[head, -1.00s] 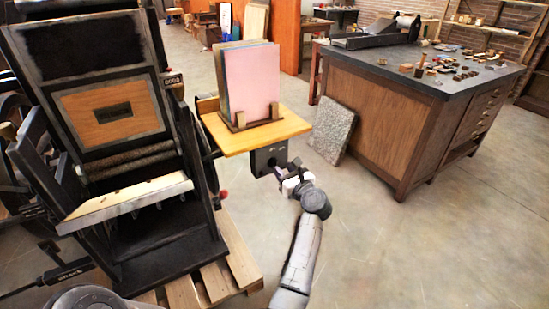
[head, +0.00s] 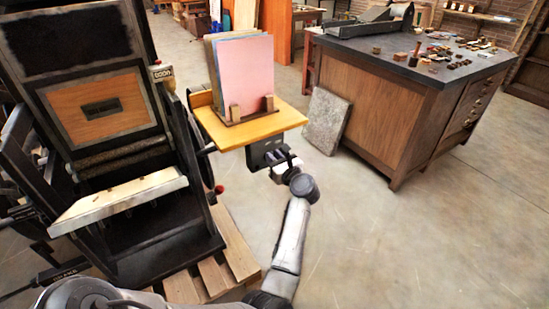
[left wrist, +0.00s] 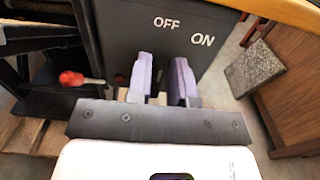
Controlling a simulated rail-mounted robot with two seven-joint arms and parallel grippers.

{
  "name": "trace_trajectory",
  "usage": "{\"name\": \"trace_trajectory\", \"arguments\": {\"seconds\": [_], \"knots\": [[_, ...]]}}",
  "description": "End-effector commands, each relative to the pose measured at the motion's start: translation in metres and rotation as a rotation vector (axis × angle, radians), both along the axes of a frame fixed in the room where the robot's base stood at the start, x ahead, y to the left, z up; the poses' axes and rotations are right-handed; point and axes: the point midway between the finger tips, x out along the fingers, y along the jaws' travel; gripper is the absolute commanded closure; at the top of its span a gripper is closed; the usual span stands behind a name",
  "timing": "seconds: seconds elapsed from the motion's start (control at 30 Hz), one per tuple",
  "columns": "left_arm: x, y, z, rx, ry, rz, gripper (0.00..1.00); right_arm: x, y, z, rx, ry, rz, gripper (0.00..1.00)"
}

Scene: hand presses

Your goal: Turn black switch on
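A black switch box (head: 257,154) hangs under the front edge of the wooden shelf board beside the press. In the left wrist view the box (left wrist: 225,62) fills the top middle, with white OFF and ON lettering, OFF left of ON. My left gripper (head: 285,161) is right at the box's front. In the left wrist view its two pale purple fingers (left wrist: 161,82) point at the face below the lettering, with a narrow gap between them. My right gripper is not in view.
The wooden shelf board (head: 290,118) carries upright coloured sheets (head: 245,75) just above my gripper. The black press (head: 150,225) stands left, with a red knob (left wrist: 72,78). A stone slab (head: 326,120) leans on the wooden cabinet (head: 375,110). The floor at right is clear.

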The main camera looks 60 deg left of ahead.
Motion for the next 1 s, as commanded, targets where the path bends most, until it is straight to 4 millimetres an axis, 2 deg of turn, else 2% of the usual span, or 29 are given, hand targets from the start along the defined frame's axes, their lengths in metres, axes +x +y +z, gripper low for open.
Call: {"name": "trace_trajectory", "arguments": {"seconds": [0.03, 0.2, 0.47, 0.63, 1.0], "knots": [[0.0, 0.0, 0.0, 0.0, 0.0, 0.0, 0.85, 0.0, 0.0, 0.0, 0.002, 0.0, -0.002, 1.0], [0.0, 0.0, 0.0, 0.0, 0.0, 0.0, 1.0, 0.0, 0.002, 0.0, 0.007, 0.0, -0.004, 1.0], [0.0, 0.0, 0.001, 0.0, 0.008, 0.0, 1.0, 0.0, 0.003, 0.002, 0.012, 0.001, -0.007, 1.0], [0.002, 0.0, 0.003, -0.001, 0.063, 0.0, 1.0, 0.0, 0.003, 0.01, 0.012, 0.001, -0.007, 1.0], [0.007, 0.0, 0.004, -0.005, 0.365, 0.0, 1.0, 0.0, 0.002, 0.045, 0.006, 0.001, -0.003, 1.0]]}}
